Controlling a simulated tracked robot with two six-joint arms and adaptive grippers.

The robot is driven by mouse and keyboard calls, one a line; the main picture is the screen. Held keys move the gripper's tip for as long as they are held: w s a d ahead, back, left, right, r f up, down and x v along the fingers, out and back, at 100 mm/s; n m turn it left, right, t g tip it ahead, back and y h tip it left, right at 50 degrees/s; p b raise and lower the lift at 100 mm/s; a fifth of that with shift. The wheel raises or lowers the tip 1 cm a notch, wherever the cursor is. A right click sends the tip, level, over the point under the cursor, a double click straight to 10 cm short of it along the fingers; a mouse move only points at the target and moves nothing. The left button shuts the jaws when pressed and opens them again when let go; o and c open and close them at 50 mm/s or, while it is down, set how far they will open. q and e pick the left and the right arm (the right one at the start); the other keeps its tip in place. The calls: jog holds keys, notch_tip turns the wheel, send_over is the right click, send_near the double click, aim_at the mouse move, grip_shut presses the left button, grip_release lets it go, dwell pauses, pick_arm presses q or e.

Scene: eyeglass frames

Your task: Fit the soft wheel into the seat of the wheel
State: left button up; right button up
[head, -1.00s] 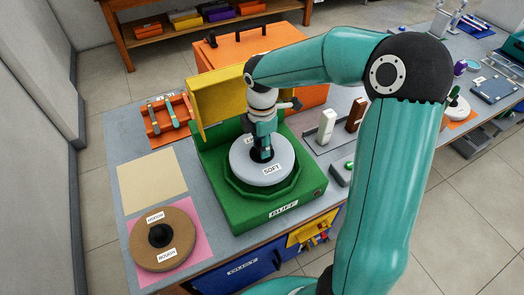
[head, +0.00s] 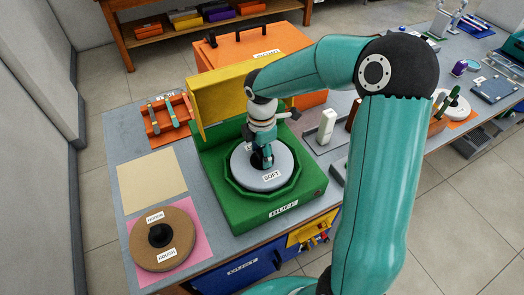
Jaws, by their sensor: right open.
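The soft wheel (head: 284,163) is a pale grey disc with a dark hub and a "SOFT" label. It lies flat inside the green octagonal rim of the seat (head: 282,193) on the green machine marked "BUFF" (head: 250,214). My right gripper (head: 263,163) points straight down over the wheel's centre, open, with its fingers at the dark hub. The fingers and wrist hide part of the hub, so I cannot tell whether they touch it. The wheel looks level, but its underside is hidden. My left gripper is not in view.
A brown wheel labelled "ROUGH" (head: 150,249) lies on a pink mat (head: 203,242) at the front left. A bare beige mat (head: 152,175) is behind it. A yellow guard (head: 222,101) stands behind the seat. A white block (head: 326,125) stands to the right.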

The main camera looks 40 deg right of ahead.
aim_at(261, 151)
jog(key=shift+r, duration=0.1)
notch_tip(261, 151, up, 12)
dwell(0.5)
jog(key=shift+r+p, duration=0.15)
jog(key=shift+p, duration=0.15)
